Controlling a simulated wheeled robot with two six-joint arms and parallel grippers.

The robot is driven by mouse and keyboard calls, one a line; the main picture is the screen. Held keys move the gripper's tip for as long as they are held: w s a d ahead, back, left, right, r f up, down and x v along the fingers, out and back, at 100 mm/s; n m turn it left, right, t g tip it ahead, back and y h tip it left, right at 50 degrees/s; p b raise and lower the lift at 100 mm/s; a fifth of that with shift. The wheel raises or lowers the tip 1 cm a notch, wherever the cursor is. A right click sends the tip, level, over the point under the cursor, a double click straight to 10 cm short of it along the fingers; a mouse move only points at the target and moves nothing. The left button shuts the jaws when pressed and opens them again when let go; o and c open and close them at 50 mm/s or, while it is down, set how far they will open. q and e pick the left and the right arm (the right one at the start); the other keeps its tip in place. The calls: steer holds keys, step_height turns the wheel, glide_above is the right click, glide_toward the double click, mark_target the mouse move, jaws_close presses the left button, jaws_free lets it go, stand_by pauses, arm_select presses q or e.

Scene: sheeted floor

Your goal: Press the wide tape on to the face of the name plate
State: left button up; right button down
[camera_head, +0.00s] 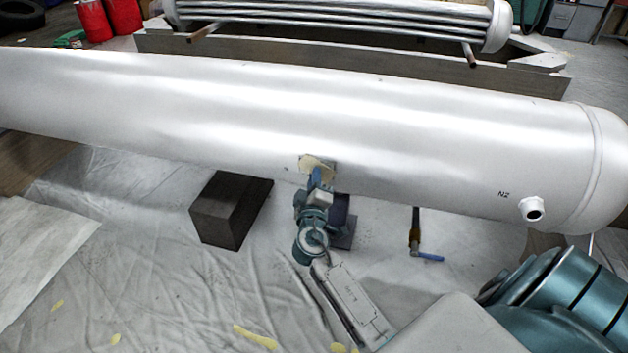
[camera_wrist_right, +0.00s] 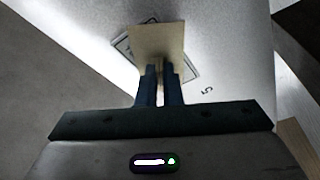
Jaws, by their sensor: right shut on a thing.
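The wide tape (camera_head: 314,161) is a pale beige rectangle at the lower side of the big silver tank. It also shows in the right wrist view (camera_wrist_right: 157,42), standing up from the blue fingers. My right gripper (camera_head: 316,176) is shut on its lower end. The name plate (camera_wrist_right: 124,46) lies on the tank's surface behind the tape, tilted in that view, with only its left corner and right and lower edges showing. The tape covers its middle. I cannot tell whether the tape touches the plate. My left gripper is in neither view.
The silver tank (camera_head: 420,130) spans the scene, with a nozzle (camera_head: 532,208) at right. A dark block (camera_head: 230,208) stands left of my right gripper. A blue-handled valve (camera_head: 416,240) is to its right. Sheeted floor lies clear at front left.

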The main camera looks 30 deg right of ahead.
steer(key=c, duration=1.5)
jaws_free()
